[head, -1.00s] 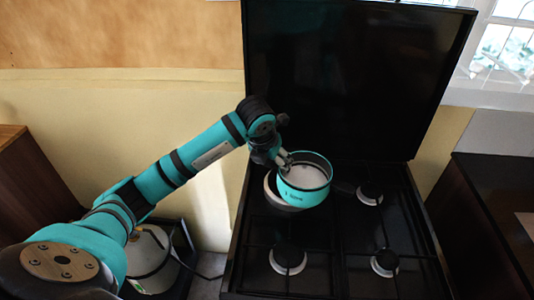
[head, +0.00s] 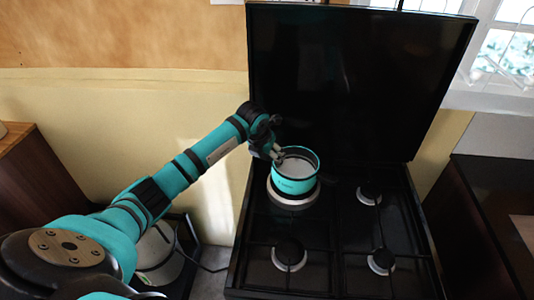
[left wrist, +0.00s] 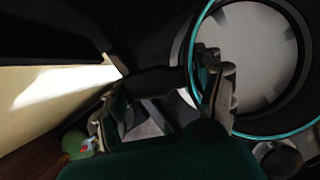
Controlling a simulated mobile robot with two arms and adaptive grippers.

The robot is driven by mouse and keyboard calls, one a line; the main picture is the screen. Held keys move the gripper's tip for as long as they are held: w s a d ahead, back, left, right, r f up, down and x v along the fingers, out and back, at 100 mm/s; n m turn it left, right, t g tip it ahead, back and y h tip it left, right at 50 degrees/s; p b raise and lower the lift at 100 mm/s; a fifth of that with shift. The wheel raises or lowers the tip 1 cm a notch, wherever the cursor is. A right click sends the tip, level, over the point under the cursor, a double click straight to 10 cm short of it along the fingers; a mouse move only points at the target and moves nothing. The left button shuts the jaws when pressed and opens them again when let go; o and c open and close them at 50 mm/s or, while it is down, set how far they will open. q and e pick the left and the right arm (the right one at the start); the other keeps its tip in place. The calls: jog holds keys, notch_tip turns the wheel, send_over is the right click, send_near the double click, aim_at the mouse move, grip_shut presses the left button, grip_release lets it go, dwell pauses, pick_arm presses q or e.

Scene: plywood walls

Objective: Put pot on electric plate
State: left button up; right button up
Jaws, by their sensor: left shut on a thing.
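The teal pot (head: 296,187) is upright at the rear left of the black stove, with a pale inside. My left gripper (head: 277,155) is shut on its left rim. The pot is over the round electric plate (head: 292,201), whose pale edge shows below it. I cannot tell whether the pot touches the plate. In the left wrist view the pot (left wrist: 255,60) fills the right side, and my left gripper's fingers (left wrist: 212,85) grip its rim. My right gripper is not in view.
The stove has other burners at the rear right (head: 369,193), front left (head: 289,256) and front right (head: 381,262), all bare. Its raised black lid (head: 350,80) stands behind the pot. A dark cabinet (head: 480,220) stands at the right.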

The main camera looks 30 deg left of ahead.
pick_arm(q)
jog(key=o, duration=1.8)
jog(key=shift+r, duration=0.1)
jog(key=b+v, duration=0.2)
jog(key=v, duration=1)
